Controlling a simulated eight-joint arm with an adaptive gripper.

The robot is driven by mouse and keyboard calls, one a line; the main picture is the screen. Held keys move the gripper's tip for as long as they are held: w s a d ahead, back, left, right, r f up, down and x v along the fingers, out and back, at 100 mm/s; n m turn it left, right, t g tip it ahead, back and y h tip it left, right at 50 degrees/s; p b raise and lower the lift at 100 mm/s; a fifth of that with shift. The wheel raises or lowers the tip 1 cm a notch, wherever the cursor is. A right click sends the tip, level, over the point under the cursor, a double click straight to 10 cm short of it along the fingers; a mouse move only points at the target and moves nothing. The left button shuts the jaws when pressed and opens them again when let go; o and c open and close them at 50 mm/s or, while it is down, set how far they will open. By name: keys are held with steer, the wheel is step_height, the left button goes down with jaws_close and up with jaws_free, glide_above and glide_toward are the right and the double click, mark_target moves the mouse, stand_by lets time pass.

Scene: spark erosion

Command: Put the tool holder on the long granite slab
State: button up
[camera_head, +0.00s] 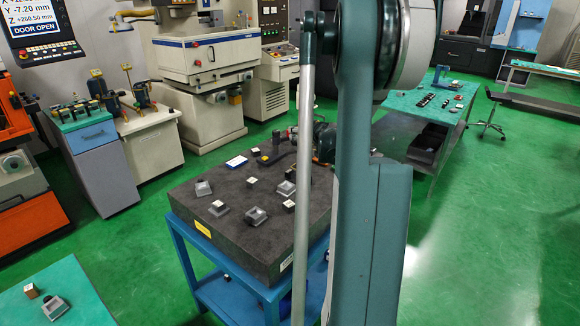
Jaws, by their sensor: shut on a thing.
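The dark granite slab (178,192) lies on a blue stand in the middle of the head view. My gripper (286,148) is over the slab's back right part, partly hidden behind my own arm. It is shut on a small dark piece that seems to be the tool holder; its shape is hard to make out. I cannot tell whether this piece touches the slab.
A green-topped table (85,300) stands front left. Another green bench (405,98) stands back right. Machines line the back.

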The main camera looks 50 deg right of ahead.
mark_target(298, 145)
steer(key=shift+f+b, duration=0.5)
steer(key=shift+f, duration=2.5)
steer(key=shift+f+b, duration=0.35)
steer(key=shift+f, duration=1.5)
steer(key=shift+f, duration=0.2)
steer(key=o, duration=1.1)
steer(key=shift+r, duration=0.2)
steer(key=shift+s+r, duration=0.1)
steer(key=p+v, duration=0.1)
steer(key=v, duration=1)
steer(key=shift+s+a+r, duration=0.2)
steer(key=shift+s+a, duration=0.05)
steer(key=shift+s, duration=0.05)
